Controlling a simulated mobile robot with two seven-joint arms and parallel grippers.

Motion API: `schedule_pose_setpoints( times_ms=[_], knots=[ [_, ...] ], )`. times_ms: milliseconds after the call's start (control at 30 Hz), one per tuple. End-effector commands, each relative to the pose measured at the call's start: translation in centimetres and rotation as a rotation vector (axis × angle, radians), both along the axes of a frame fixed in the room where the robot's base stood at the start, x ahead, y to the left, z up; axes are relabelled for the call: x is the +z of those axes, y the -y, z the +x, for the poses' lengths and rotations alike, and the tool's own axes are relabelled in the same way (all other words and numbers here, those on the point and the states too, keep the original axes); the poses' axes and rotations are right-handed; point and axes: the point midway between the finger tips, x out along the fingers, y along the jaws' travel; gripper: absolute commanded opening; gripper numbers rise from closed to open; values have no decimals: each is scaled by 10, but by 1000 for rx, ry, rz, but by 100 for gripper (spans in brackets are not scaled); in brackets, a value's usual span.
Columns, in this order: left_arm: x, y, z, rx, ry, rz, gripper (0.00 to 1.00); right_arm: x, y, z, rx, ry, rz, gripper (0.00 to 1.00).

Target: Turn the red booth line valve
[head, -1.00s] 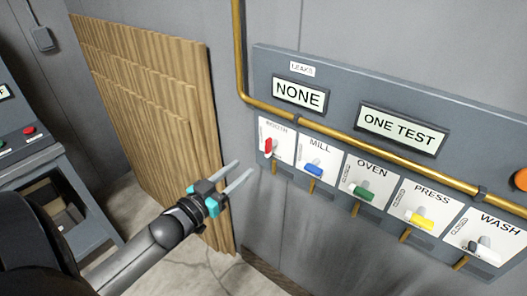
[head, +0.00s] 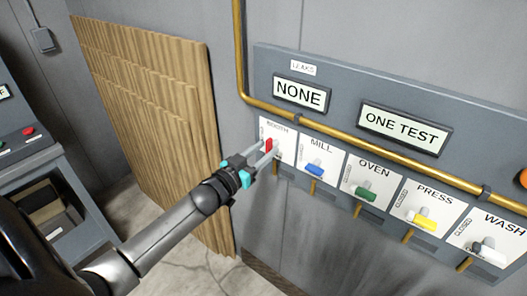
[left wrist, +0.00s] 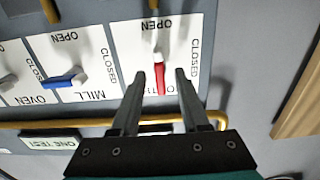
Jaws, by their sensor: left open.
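The red booth valve handle (head: 268,146) is on the leftmost white plate of the wall panel in the head view. In the left wrist view the red handle (left wrist: 160,78) lies between my two fingertips, in line with the pipe axis of its plate, pointing away from the OPEN mark. My left gripper (head: 266,151) is open, with one finger on each side of the handle. In the left wrist view the gripper (left wrist: 158,80) shows gaps on both sides of the handle. My right gripper is not in view.
A blue mill valve (head: 314,169) sits just right of the booth plate, then green, yellow and white ones. A brass pipe (head: 345,136) runs above them. Brown corrugated sheets (head: 150,120) lean on the wall at left.

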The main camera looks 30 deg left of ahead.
Motion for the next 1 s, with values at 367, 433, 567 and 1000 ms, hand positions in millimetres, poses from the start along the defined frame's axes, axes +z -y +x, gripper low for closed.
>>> schedule_pose_setpoints(
  times_ms=[367,433,567,1000],
  knots=[
    [0,0,0,0,0,0,24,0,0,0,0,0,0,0],
    [0,0,0,0,0,0,16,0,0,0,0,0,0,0],
    [0,0,0,-1,0,-1,1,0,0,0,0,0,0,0],
    [0,1,0,-1,0,-1,0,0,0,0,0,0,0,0]
  ],
)
